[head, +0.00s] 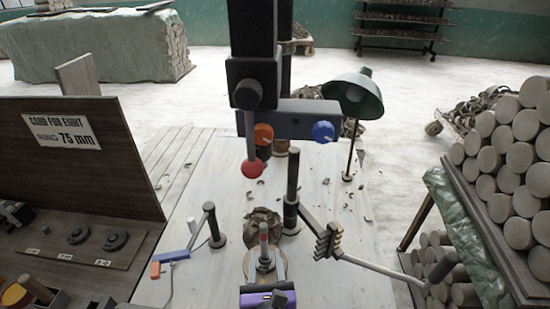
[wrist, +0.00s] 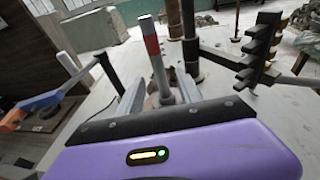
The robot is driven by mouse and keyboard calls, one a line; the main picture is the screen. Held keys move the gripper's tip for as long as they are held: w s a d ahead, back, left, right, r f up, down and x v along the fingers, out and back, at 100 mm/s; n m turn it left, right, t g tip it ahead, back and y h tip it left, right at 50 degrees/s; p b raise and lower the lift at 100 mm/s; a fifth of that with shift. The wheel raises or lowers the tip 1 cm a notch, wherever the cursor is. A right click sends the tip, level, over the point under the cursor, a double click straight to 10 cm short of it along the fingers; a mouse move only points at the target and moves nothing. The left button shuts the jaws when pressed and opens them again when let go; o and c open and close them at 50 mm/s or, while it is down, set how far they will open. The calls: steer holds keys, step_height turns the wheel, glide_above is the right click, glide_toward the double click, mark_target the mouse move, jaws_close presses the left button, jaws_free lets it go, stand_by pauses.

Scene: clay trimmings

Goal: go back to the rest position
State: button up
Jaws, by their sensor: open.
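My gripper (head: 265,264) is low at the bottom centre of the head view, its purple body at the bottom edge. In the wrist view my gripper (wrist: 158,88) has two grey fingers spread apart, pointing forward. The post's foot is partly hidden by my gripper.
A dark post with a slotted black rack (head: 328,240) stands right, and a blue-and-orange arm (head: 172,257) left. A brown clay lump (head: 264,224) lies behind. Clay logs (head: 510,155) are stacked right.

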steer(key=s+d+f+m, duration=0.2)
steer(key=s+d+m, duration=0.2)
steer(key=s+m, duration=0.1)
steer(key=s+d+f+m+g, duration=0.1)
steer(key=s+d+f+m, duration=0.1)
steer(key=s+d+m, duration=0.2)
steer(key=s+d+f+m+b, duration=0.1)
steer(key=s+d+f+m, duration=0.1)
steer(key=s+d+m, duration=0.2)
steer(key=shift+s+f+m+g+y, duration=0.2)
steer(key=shift+s+m, duration=0.6)
steer(key=shift+s, duration=0.5)
steer(key=shift+s+f+m+g+y, duration=0.2)
steer(key=shift+s+m, duration=0.6)
steer(key=shift+s, duration=0.5)
steer(key=s+d+r+m+h, duration=0.1)
steer(key=s+d+r+m, duration=0.5)
steer(key=s+m, duration=0.2)
steer(key=s+d+r+m+t+h+b, duration=0.1)
steer(key=s+d+r+m+h, duration=0.1)
steer(key=s+d+r+m, duration=0.4)
steer(key=s+m, duration=0.3)
steer(key=m, duration=0.4)
steer(key=shift+d+r, duration=0.15)
